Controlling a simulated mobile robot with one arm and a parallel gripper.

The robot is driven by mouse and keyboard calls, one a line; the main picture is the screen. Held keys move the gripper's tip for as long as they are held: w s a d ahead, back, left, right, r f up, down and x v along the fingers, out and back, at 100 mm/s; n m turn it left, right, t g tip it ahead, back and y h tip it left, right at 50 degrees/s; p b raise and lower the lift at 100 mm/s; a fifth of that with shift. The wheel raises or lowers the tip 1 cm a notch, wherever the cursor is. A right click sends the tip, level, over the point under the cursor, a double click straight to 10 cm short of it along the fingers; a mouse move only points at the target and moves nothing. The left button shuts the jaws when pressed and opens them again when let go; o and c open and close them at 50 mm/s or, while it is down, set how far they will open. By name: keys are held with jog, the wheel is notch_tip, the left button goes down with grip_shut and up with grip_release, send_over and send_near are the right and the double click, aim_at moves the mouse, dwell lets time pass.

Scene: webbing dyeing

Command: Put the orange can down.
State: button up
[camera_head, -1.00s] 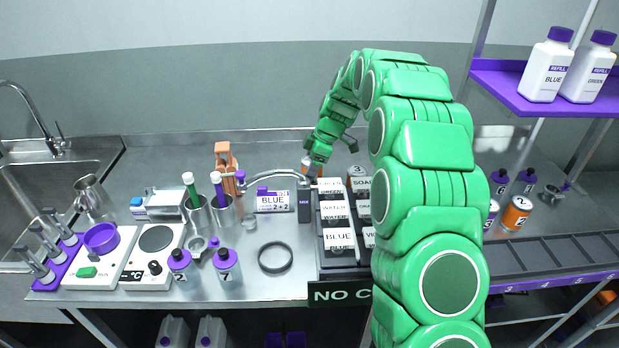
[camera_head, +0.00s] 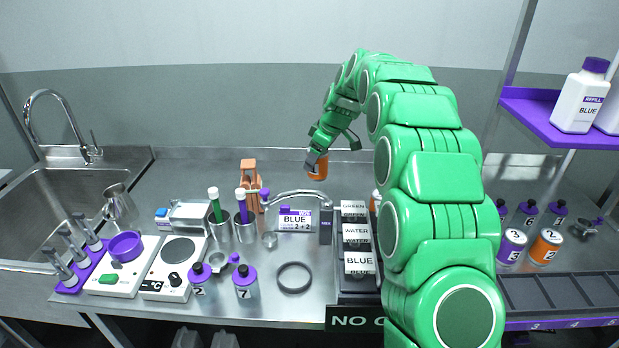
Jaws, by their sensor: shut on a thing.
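My gripper (camera_head: 317,160) is at the end of the green arm, over the back of the steel counter, behind the label holder. It is shut on an orange can (camera_head: 317,171), whose lower part shows beneath the gripper. The can appears slightly tilted. I cannot tell whether its base touches the counter. Another orange can marked 2 (camera_head: 546,246) stands at the right, beside a purple can (camera_head: 511,246).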

jog(key=w+a+f, duration=0.2)
jog(key=w+f, duration=0.7)
jog(key=w, duration=0.3)
jog(key=shift+w+a, duration=0.3)
jog(key=shift+w, duration=0.05)
dwell(0.4)
jog(key=shift+w+f, duration=0.15)
jog(key=shift+f, duration=0.1)
jog(key=shift+f, duration=0.1)
jog(key=shift+f, duration=1.5)
jog(key=o, duration=1.4)
jog(key=shift+f, duration=0.1)
jog(key=shift+o, duration=0.2)
